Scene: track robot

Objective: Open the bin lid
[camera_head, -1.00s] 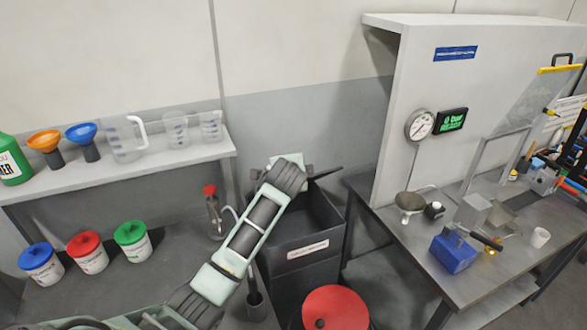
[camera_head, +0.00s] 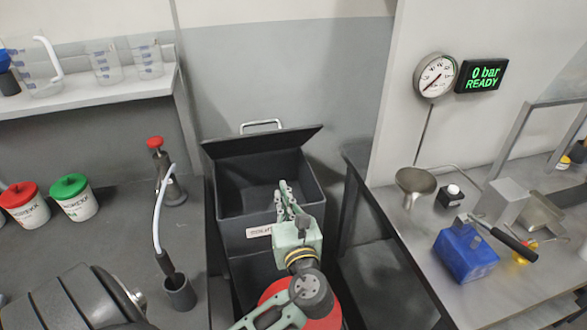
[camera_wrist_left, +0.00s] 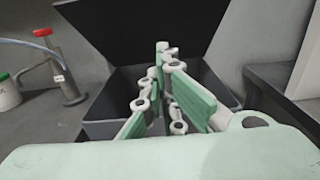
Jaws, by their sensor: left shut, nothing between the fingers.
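The dark grey bin (camera_head: 236,236) stands in the gap between two benches, with a white label on its front. Its lid (camera_head: 262,143) is raised at the back edge, with a metal handle (camera_head: 261,124) beyond it, and the bin's inside shows. My left gripper (camera_head: 285,189) is shut and empty, over the front part of the bin's opening and apart from the lid. In the left wrist view the shut fingers (camera_wrist_left: 166,50) are in front of the raised lid (camera_wrist_left: 140,28), above the bin (camera_wrist_left: 96,129). My right gripper is not in view.
A red round object (camera_head: 322,322) is below my left wrist. The right bench holds a blue block (camera_head: 463,256) and a metal funnel (camera_head: 415,186).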

